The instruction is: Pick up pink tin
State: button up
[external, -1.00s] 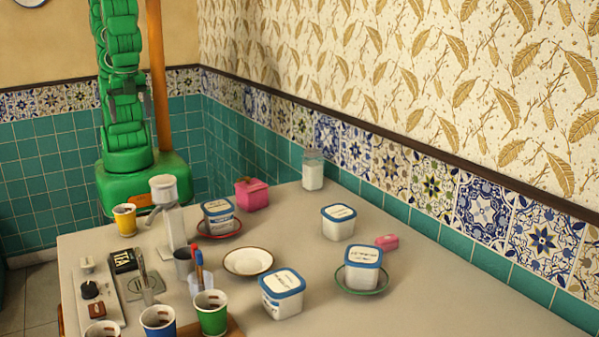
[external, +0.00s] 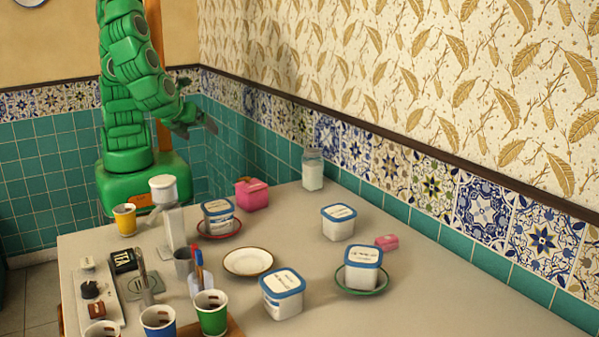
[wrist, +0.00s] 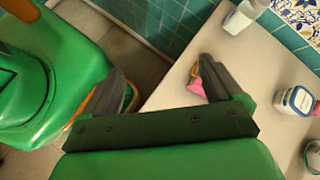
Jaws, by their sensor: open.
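A larger pink tin (external: 252,194) with a lid stands at the back of the table, near the tiled wall. A smaller pink box (external: 387,243) lies farther right, by a tub on a green saucer; I cannot tell which of the two the task names. My gripper (external: 197,128) is raised at the back left, above and to the left of the larger tin, apart from it. In the wrist view my gripper (wrist: 162,72) is open with nothing between its fingers. A pink patch (wrist: 196,87) shows there, partly hidden behind the right finger.
A blue-lidded tub (external: 218,215) on a red saucer stands just left of the larger tin. A glass jar (external: 313,170) is to its right. An empty plate (external: 248,262), more tubs and several cups are nearer. The table's right front is clear.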

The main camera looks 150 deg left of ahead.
aim_at(241, 188)
jog(key=w+a+f+m+t+y, duration=0.1)
jog(key=w+a+f+m+y, duration=0.15)
jog(key=w+f+m, duration=0.2)
jog(key=w+a+f+m+t+y, duration=0.1)
jog(key=w+a+f+m+y, duration=0.15)
jog(key=w, duration=0.35)
jog(key=shift+m+h, duration=0.3)
jog(key=shift+h, duration=0.2)
jog(key=shift+s+a+f, duration=0.1)
jog(key=shift+a+f, duration=0.05)
jog(key=shift+f, duration=1.6)
jog(key=shift+a+f, duration=0.15)
jog(key=shift+f, duration=1.6)
jog(key=shift+x, duration=2.5)
jog(key=c, duration=1)
